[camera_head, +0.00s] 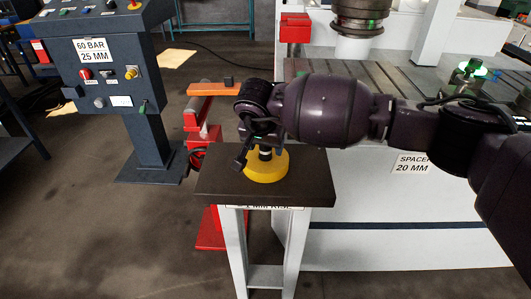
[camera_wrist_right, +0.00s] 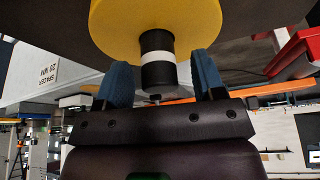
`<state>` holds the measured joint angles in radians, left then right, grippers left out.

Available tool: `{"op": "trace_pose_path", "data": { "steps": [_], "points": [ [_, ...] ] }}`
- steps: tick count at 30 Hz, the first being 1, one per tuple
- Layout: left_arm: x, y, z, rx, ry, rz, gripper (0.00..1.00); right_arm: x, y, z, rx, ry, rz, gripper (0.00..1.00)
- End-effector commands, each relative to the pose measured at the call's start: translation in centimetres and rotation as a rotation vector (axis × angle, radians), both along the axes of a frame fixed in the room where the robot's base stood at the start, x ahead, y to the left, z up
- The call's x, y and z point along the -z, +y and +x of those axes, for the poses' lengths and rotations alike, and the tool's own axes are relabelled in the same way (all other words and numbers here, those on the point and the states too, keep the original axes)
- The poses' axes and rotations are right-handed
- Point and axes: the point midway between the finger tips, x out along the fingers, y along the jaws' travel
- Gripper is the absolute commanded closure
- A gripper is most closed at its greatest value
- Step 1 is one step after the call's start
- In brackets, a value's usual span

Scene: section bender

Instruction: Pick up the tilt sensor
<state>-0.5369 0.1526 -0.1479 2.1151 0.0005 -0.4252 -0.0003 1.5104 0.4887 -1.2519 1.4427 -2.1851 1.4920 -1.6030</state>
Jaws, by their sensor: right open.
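A yellow disc (camera_head: 266,172) with a short black stem rests on a small dark-topped stand (camera_head: 315,180); it looks like the tilt sensor. In the right wrist view the yellow disc (camera_wrist_right: 155,20) fills the top, and its black stem with a white band (camera_wrist_right: 157,56) reaches between my fingers. My right gripper (camera_head: 254,152) is at the stem, just above the disc. In the right wrist view the blue fingers of the gripper (camera_wrist_right: 161,78) stand open on either side of the stem, with gaps on both sides. My right gripper partly hides the stem in the head view. My left gripper is not in view.
A control panel (camera_head: 106,70) on a post stands at the left. An orange bar (camera_head: 212,88) and red machine parts (camera_head: 207,135) are behind the stand. A slotted machine table (camera_head: 415,85) and white cabinet (camera_head: 400,220) are at the right. The floor at front left is clear.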

Motion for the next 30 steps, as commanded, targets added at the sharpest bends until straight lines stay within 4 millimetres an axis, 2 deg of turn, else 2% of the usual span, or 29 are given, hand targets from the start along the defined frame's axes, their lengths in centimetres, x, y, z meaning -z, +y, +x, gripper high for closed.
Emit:
{"op": "trace_pose_path", "data": {
  "steps": [2,12,19,23,26,30],
  "points": [
    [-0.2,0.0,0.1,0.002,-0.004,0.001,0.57,-0.1,0.0,0.0,0.0,-0.001,0.0,0.4],
    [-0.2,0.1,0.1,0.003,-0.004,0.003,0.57,-0.1,0.0,0.0,0.0,0.0,0.0,0.92],
    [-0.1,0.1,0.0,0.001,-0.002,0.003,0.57,-0.2,0.0,0.0,0.001,-0.001,0.0,0.92],
    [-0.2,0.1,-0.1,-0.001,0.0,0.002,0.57,-1.0,0.0,0.1,0.001,-0.004,0.0,0.92],
    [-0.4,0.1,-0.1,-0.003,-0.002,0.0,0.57,-2.5,0.0,0.1,0.0,-0.006,0.001,0.92],
    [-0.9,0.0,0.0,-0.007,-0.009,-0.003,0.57,-5.7,0.0,0.1,0.0,-0.008,0.0,0.92]
  ]
}}
